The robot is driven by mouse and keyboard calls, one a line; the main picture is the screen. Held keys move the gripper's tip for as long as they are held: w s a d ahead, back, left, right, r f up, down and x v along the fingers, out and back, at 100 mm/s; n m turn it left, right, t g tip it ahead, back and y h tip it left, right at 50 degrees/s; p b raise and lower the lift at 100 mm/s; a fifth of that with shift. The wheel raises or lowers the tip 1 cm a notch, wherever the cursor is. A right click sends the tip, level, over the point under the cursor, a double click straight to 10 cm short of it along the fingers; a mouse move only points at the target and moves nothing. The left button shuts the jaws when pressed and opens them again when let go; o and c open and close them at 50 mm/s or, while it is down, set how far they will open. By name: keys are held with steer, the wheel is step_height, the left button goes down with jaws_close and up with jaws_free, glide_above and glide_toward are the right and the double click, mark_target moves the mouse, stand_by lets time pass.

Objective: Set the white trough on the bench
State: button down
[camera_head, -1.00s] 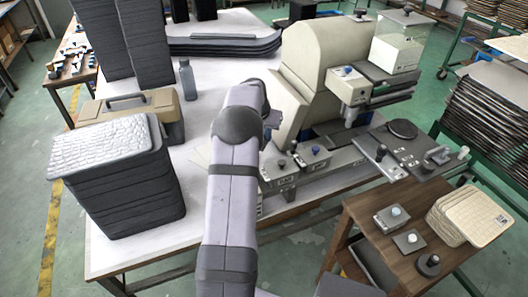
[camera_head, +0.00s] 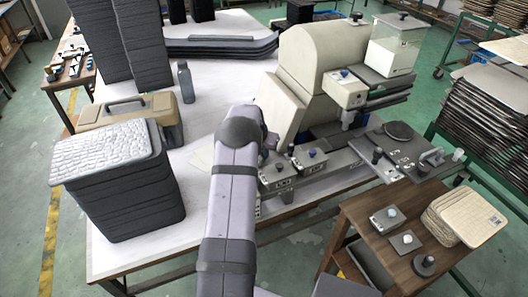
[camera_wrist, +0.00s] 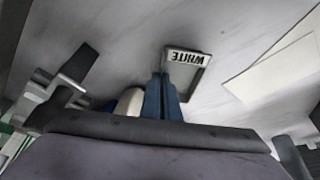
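The white trough (camera_wrist: 205,62) is a small shallow rectangular tray with a grey inside and a label reading WHITE, upside down in the wrist view. My gripper (camera_wrist: 162,76) has two blue fingers close together at the trough's left wall, which runs between them. The gripper looks shut on that wall. The pale bench top (camera_wrist: 125,25) lies beneath; whether the trough touches it I cannot tell. In the head view the bench (camera_head: 218,75) is the long white table, and my arm hides the gripper and trough.
A beige machine (camera_head: 322,60) stands on the bench right of my arm, with grey knobbed boxes (camera_head: 278,174) in front. A dark panel stack (camera_head: 125,195) and a toolbox (camera_head: 130,113) stand left. Paper sheets (camera_wrist: 275,70) lie near the trough. A bottle (camera_head: 186,82) stands farther back.

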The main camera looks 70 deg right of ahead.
steer(key=shift+f, duration=0.1)
steer(key=c, duration=2)
jaws_free()
steer(key=shift+r, duration=0.25)
steer(key=b+v, duration=0.2)
steer(key=v, duration=0.9)
steer(key=shift+a+r, duration=0.25)
steer(key=shift+r, duration=0.1)
